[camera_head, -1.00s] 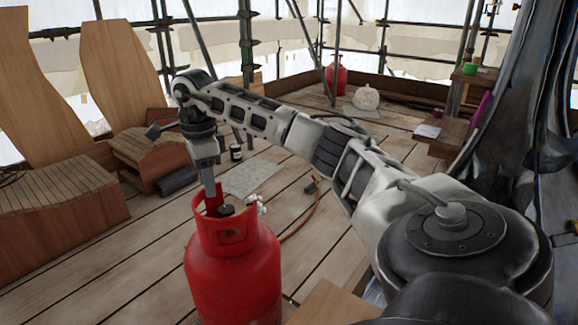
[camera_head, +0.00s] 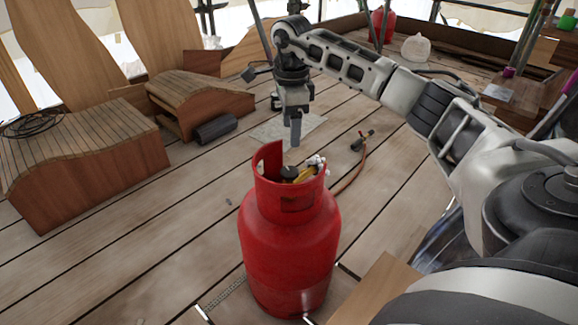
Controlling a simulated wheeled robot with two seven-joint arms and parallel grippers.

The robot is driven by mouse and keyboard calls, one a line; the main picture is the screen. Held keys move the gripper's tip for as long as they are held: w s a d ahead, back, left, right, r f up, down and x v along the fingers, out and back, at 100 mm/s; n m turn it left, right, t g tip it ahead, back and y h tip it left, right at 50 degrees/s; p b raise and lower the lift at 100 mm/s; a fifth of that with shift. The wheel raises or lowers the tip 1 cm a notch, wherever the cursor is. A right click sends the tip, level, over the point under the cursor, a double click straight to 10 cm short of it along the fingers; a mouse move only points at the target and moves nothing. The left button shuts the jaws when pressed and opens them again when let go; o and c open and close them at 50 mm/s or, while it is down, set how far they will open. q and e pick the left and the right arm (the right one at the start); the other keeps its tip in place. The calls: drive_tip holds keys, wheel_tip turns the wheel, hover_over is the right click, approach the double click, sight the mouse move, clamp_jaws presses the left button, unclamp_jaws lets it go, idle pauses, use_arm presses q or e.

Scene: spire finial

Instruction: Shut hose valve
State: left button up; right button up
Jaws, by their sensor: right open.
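A red gas bottle (camera_head: 288,240) stands upright on the plank floor in the middle of the view. Inside its collar sit a dark round knob (camera_head: 289,172) and a brass and white valve fitting (camera_head: 313,168). An orange-brown hose (camera_head: 352,180) runs from the fitting to a dark torch handle (camera_head: 362,140) on the floor. My right gripper (camera_head: 295,140) points down just above and behind the collar, apart from the valve as far as I can see. Its fingers overlap from this angle, and nothing shows between them. My left gripper is not in view.
Curved wooden benches (camera_head: 90,165) and tall wooden panels stand at the left, with a dark roll (camera_head: 215,129) beside them. A grey mat (camera_head: 275,130) lies behind the bottle. Another red bottle (camera_head: 383,25) and a white sack (camera_head: 416,47) are at the back.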

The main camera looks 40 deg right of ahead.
sight(291, 170)
wheel_tip(291, 170, down, 10)
drive_tip(key=b, duration=0.3)
drive_tip(key=shift+f, duration=0.7)
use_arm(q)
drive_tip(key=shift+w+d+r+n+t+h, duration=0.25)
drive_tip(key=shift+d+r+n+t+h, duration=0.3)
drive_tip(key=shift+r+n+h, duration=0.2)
use_arm(e)
drive_tip(key=c, duration=1)
